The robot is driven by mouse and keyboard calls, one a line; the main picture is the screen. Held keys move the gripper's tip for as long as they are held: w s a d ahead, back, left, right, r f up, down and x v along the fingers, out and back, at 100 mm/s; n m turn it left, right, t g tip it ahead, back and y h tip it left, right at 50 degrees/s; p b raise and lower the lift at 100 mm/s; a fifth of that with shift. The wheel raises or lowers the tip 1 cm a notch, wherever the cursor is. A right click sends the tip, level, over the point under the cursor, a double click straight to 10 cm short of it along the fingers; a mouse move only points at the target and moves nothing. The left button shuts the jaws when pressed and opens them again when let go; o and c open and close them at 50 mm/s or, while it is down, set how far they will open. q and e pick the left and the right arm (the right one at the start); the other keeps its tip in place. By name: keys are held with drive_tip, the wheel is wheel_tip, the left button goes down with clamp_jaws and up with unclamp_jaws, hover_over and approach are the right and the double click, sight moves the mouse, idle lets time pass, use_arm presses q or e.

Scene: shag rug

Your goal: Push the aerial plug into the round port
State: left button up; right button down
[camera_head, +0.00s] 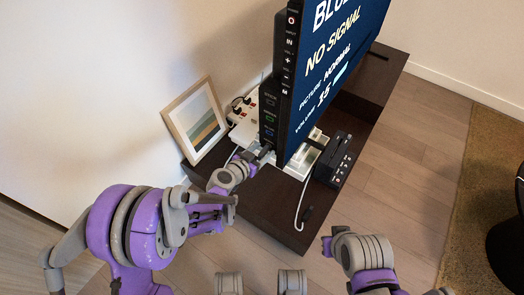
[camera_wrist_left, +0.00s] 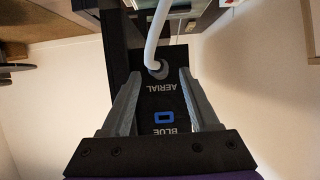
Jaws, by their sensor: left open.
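The aerial plug (camera_wrist_left: 158,70) is a small grey round end on a white cable (camera_wrist_left: 156,32). It sits at the round port marked AERIAL on the black TV side panel; the port is hidden behind it, and I cannot tell how deep the plug is. My left gripper (camera_wrist_left: 160,75) is open, its two grey fingers on either side of the plug, with visible gaps. In the head view the left gripper (camera_head: 262,153) is at the lower edge of the TV (camera_head: 318,75), where the plug is too small to make out. My right gripper does not show.
A blue-framed port (camera_wrist_left: 164,117) marked BLUE lies beside the aerial port. A dark stand (camera_head: 262,205) bears the TV, a black box (camera_head: 334,160) and a white power strip (camera_head: 243,118). A framed picture (camera_head: 196,120) leans on the wall.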

use_arm(q)
drive_tip(key=p+v, duration=0.2)
drive_tip(key=v, duration=0.8)
drive_tip(key=shift+s+a+r, duration=0.15)
drive_tip(key=shift+s+r, duration=0.05)
drive_tip(key=shift+s, duration=0.1)
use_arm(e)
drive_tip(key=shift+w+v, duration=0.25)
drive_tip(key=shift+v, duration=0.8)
use_arm(q)
drive_tip(key=shift+r, duration=0.1)
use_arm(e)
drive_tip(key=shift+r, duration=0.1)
